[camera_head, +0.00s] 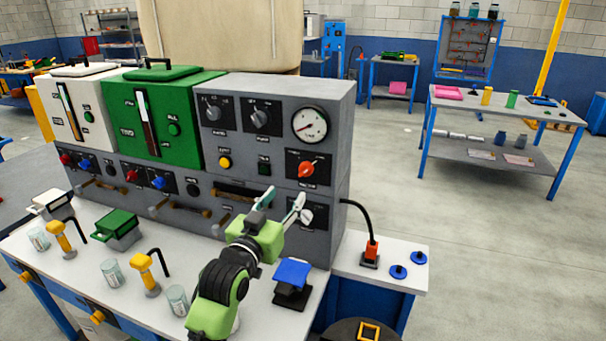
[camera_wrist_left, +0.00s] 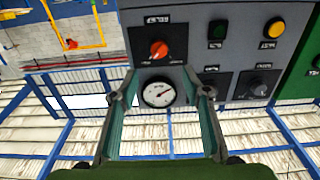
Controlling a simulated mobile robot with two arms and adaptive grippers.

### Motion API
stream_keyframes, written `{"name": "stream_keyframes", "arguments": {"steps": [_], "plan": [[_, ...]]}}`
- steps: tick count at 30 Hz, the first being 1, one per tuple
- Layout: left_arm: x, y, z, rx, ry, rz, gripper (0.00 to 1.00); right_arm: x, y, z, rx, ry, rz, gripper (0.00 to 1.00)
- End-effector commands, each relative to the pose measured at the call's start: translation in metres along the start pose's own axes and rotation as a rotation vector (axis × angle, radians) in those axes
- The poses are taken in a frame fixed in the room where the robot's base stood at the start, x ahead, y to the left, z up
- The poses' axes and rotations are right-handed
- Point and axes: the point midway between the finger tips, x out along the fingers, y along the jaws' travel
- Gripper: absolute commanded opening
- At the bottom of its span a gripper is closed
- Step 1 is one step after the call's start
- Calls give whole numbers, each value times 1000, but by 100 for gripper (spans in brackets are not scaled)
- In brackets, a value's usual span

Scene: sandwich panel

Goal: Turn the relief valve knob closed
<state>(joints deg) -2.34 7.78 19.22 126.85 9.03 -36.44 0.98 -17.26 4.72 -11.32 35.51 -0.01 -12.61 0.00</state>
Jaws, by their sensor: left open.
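A red-orange knob (camera_head: 306,169) sits on a black plate at the right of the grey panel (camera_head: 340,130), below a round white gauge (camera_head: 310,125). A further knob on a plate (camera_head: 320,214) lies below it, partly hidden by my gripper. The labels are too small to read, so I cannot tell which one is marked relief valve. My left gripper (camera_head: 285,195) is open and empty in front of the panel, low and left of the red-orange knob. In the left wrist view, upside down, the red-orange knob (camera_wrist_left: 158,48) and gauge (camera_wrist_left: 158,94) show between and beyond the fingers. My right gripper is not in view.
A black cable runs from the panel's side to a red plug (camera_head: 371,249). A blue-topped pedal or press (camera_head: 292,273) stands near my arm. Green (camera_head: 170,110) and white tanks, levers, jars and yellow-handled pumps fill the left. Free floor lies to the right.

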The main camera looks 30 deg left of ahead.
Motion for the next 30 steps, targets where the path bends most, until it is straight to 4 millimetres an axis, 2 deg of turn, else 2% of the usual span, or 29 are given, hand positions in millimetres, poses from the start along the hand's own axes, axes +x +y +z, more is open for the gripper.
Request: {"name": "stream_keyframes", "arguments": {"steps": [12,18,24,30], "plan": [[81,1,-2,0,-5,2,43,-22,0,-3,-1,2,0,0],[112,1,0,1,-5,2,43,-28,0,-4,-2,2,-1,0],[127,1,1,1,-5,2,43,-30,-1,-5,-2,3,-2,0],[130,2,2,2,-5,2,43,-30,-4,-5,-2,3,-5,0]]}}
